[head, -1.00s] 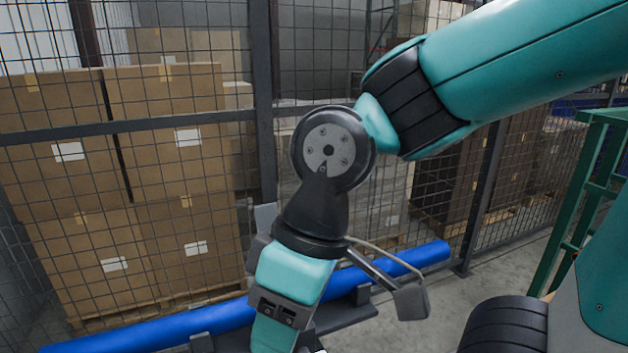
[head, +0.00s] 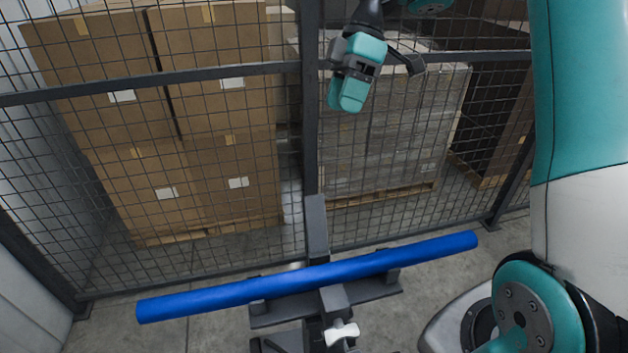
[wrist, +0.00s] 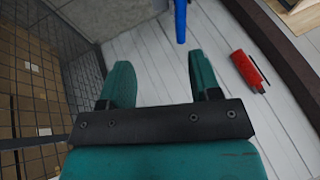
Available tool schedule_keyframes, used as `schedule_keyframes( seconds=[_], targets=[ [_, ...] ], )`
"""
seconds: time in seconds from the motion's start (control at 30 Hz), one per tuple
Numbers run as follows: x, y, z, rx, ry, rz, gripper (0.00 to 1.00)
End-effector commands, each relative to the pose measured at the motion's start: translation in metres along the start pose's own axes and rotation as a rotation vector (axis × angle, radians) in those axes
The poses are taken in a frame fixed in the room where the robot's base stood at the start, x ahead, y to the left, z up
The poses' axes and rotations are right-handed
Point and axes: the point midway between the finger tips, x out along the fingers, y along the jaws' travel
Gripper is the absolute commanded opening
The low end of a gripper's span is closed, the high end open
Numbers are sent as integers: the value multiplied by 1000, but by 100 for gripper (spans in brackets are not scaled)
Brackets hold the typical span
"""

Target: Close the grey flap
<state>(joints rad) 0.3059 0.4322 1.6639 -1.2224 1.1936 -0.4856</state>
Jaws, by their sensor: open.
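I cannot make out a grey flap or a strapped tote in either view. My gripper (head: 345,104) hangs in the air at the upper middle of the head view, in front of the mesh fence. In the wrist view my gripper (wrist: 160,72) has two teal fingers spread apart, with nothing between them.
A blue bar (head: 320,275) lies across a dark stand (head: 375,291) at the lower middle of the head view. The mesh fence (head: 311,130) stands behind it, with stacked cartons (head: 160,130) beyond. A red cylinder (wrist: 246,70) lies at right in the wrist view.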

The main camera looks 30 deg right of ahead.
Motion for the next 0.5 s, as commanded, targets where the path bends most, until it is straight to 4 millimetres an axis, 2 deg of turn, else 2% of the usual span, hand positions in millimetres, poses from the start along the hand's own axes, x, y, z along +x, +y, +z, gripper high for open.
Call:
schedule_keyframes(
  seconds=[0.5],
  targets=[
    [112,-2,-1,2,-3,-5,57]
  ],
)
